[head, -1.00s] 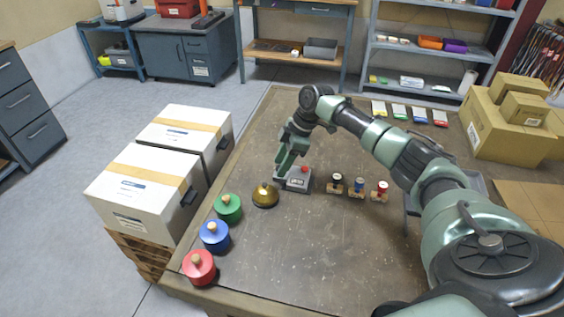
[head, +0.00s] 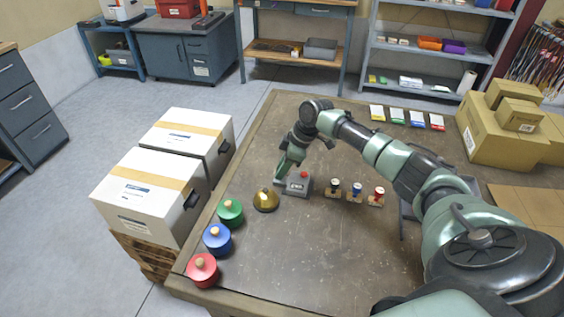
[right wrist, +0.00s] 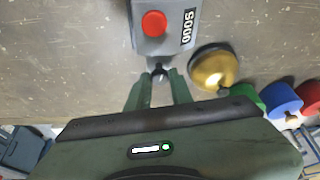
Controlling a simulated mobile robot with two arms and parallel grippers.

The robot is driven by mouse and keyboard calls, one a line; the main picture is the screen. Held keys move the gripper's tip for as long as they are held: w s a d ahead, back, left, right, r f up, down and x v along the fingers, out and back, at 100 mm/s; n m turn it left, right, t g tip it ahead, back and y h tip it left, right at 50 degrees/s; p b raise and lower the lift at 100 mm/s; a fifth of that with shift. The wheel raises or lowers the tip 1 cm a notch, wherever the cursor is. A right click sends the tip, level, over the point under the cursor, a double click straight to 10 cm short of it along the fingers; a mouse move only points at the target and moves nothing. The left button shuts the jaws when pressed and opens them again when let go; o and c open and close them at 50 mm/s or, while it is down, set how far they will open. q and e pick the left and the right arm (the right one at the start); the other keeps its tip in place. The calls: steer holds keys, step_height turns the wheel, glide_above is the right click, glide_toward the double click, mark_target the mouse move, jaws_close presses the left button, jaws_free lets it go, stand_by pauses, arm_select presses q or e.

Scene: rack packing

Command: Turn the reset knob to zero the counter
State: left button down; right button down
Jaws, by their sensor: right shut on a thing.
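The counter is a small grey box (head: 298,187) on the table, with a red button on top. In the head view the right gripper (head: 279,180) is at the counter's left end, and the knob is hidden there. My left gripper is not in view.
A brass bell-like dome (head: 265,200) stands close beside the counter. Green (head: 230,213), blue (head: 217,240) and red (head: 202,271) lidded pots line the left edge. Three stamps (head: 354,192) on wooden blocks stand right of the counter. The table's front middle is clear.

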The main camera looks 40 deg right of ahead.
steer(key=m+h+p, duration=0.1)
steer(key=m+p, duration=0.2)
steer(key=p, duration=0.1)
steer(key=m+t+h+p, duration=0.1)
steer(key=m+p, duration=0.3)
steer(key=p, duration=0.1)
steer(key=a+m+h+p, duration=0.1)
steer(key=m+p, duration=0.3)
steer(key=p, duration=0.1)
steer(key=shift+s+r+t+h, duration=0.15)
steer(key=shift+r+t+h, duration=0.15)
steer(key=shift+h, duration=0.1)
steer(key=shift+f+m+h+p, duration=0.15)
steer(key=shift+m+h+p, duration=0.25)
steer(key=shift+m+p, duration=0.6)
steer(key=shift+f+m+h, duration=0.1)
steer(key=shift+m+h, duration=0.3)
steer(key=shift+m, duration=0.8)
steer(key=c, duration=1.3)
jaws_free()
steer(key=shift+o, duration=0.2)
steer(key=shift+f, duration=0.1)
